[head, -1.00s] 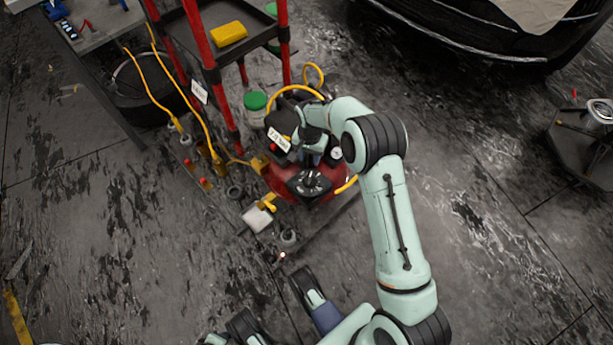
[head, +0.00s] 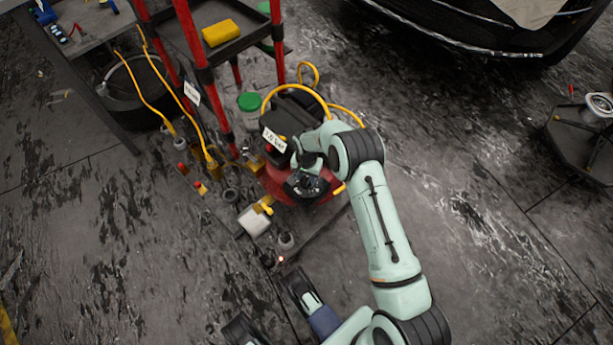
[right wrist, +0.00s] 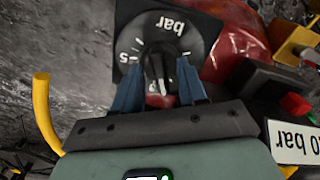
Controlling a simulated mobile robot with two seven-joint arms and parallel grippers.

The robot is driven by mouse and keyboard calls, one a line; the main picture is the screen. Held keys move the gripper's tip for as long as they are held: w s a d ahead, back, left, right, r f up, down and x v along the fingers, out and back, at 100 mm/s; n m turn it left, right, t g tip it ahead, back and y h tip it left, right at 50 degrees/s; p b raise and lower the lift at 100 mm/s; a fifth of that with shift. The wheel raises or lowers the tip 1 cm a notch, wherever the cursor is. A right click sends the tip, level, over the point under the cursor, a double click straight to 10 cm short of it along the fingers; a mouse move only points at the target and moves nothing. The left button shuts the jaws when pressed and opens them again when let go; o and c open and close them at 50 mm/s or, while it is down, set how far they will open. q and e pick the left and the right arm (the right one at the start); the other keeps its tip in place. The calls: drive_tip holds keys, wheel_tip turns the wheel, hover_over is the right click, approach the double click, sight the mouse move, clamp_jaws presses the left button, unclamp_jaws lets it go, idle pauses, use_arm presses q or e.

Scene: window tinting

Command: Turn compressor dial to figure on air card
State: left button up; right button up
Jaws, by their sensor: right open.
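The compressor (head: 276,186) is a red unit on the floor, with a black plate on its near side. In the right wrist view its round dial (right wrist: 188,38) shows white ticks, "bar" and a 5, all turned round. A black knob (right wrist: 157,66) stands at its middle. My right gripper (right wrist: 160,72) is open, its two blue fingers on either side of the knob; I cannot tell whether they touch it. It also shows over the dial in the head view (head: 306,178). The white air card (head: 274,140) reads a figure in bar, its first digit unclear.
A red-posted cart with a yellow sponge (head: 222,33) stands behind the compressor. A yellow hose (head: 290,88) arches over the compressor. A black car (head: 470,30) is at the back right.

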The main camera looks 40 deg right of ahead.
sight(306, 179)
clamp_jaws()
drive_tip(key=shift+n, duration=1.5)
use_arm(q)
drive_tip(key=shift+w+r, duration=0.15)
drive_tip(key=shift+w, duration=0.15)
use_arm(e)
unclamp_jaws()
use_arm(q)
drive_tip(key=w+d+r+t+p, duration=0.1)
drive_tip(key=w+r+t+p, duration=0.1)
drive_tip(key=w+r+p, duration=0.2)
drive_tip(key=w, duration=0.3)
drive_tip(key=shift+w+r+m+t, duration=0.2)
drive_tip(key=shift+r+m+t, duration=0.1)
drive_tip(key=shift+t, duration=0.1)
use_arm(e)
wheel_tip(306, 179, up, 14)
drive_tip(key=shift+f, duration=0.25)
drive_tip(key=shift+a, duration=0.1)
